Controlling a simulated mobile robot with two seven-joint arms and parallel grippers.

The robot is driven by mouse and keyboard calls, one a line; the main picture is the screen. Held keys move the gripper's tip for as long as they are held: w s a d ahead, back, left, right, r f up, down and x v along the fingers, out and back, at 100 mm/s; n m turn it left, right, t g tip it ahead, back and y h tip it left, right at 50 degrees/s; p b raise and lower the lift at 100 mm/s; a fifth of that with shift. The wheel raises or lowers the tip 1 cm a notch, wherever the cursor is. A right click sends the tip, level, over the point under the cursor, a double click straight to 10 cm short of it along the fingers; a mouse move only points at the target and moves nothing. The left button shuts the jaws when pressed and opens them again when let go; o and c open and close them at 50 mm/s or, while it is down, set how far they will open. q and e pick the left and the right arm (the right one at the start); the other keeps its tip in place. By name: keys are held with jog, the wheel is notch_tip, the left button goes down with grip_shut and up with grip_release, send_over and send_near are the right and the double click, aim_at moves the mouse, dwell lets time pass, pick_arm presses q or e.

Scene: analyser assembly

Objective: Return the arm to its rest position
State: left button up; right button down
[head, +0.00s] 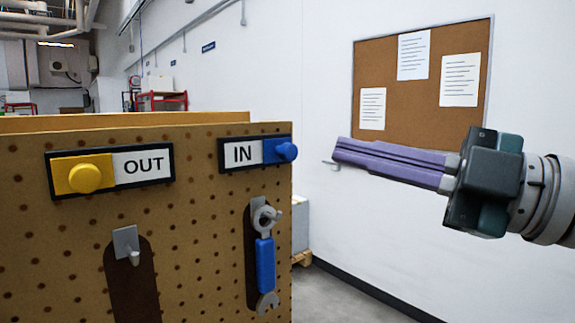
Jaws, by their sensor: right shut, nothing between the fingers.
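My right gripper (338,157) comes in from the right edge, with its long purple fingers pointing left. The fingers are shut together with nothing visible between them. It is in the air to the right of the pegboard (200,215), apart from it, in front of the white wall. A blue-handled wrench (265,262) hangs upright on the pegboard below the IN sign (243,154). My left gripper is not in view.
The OUT sign (143,166) with a yellow knob is at the pegboard's upper left. Below it a grey hook (127,245) over a dark tool outline is empty. A corkboard (425,85) with papers hangs on the wall behind. Floor (345,300) shows clear right of the pegboard.

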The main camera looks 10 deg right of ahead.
jog(key=s+d+f+m+t+h, duration=0.15)
jog(key=d+f+m+h, duration=0.25)
jog(key=f+m+h, duration=1)
jog(key=s+f+m+g, duration=0.3)
jog(key=s+f+g, duration=0.2)
jog(key=s, duration=0.5)
jog(key=s+f+m+g, duration=0.3)
jog(key=s+f+g, duration=0.2)
jog(key=s, duration=0.4)
notch_tip(320, 180, up, 22)
jog(key=s+p, duration=0.3)
jog(key=p, duration=2)
jog(key=shift+d+r+m+g+h, duration=0.25)
jog(key=shift+m+g+h, duration=0.05)
jog(key=shift+g+h, duration=0.15)
jog(key=shift+f, duration=0.1)
